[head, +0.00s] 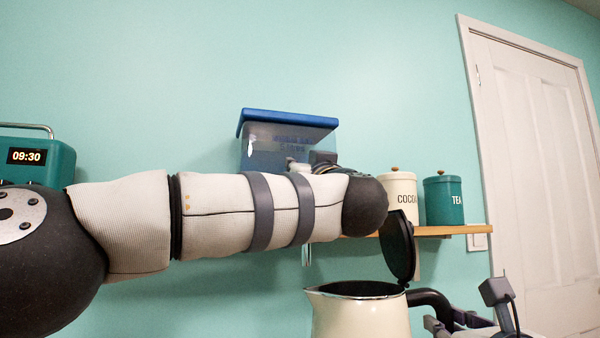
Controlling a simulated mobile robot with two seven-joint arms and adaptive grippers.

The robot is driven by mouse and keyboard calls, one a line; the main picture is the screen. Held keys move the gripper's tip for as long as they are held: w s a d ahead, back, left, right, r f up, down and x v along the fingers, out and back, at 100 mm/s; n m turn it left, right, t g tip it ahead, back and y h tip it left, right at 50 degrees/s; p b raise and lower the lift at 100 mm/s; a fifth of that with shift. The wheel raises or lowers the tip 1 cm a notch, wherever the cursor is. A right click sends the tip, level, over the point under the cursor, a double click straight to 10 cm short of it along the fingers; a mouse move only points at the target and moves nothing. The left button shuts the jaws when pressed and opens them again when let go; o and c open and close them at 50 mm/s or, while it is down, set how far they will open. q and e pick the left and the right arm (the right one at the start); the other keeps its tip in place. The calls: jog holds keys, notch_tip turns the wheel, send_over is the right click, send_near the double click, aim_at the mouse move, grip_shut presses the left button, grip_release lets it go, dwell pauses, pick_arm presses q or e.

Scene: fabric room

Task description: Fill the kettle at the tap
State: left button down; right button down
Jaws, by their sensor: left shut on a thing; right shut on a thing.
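The cream kettle (361,315) is upright at the bottom centre, its spout to the left and its dark lid (397,246) swung up open. Its black handle (432,298) is on the right. My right gripper (441,325) is shut on the handle, partly cut off by the bottom edge. A clear water container (262,155) with a blue lid stands by the wall behind my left arm. My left gripper (300,165) is in front of it, shut on what looks like its tap, mostly hidden behind my arm. I see no water stream; the kettle's inside is barely visible.
A wooden shelf (452,231) holds a cream cocoa canister (398,190) and a teal tea canister (442,201). A teal clock radio (45,156) is at the far left. A white door (530,140) and a wall switch (478,241) are at the right.

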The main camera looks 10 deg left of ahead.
pick_arm(q)
jog(key=shift+w+r+g, duration=0.1)
jog(key=shift+g, duration=0.2)
pick_arm(e)
jog(key=shift+r, duration=0.25)
pick_arm(q)
jog(key=c, duration=1.5)
grip_release()
jog(key=v, duration=1.2)
jog(key=shift+a+r, duration=0.1)
jog(key=shift+a, duration=0.05)
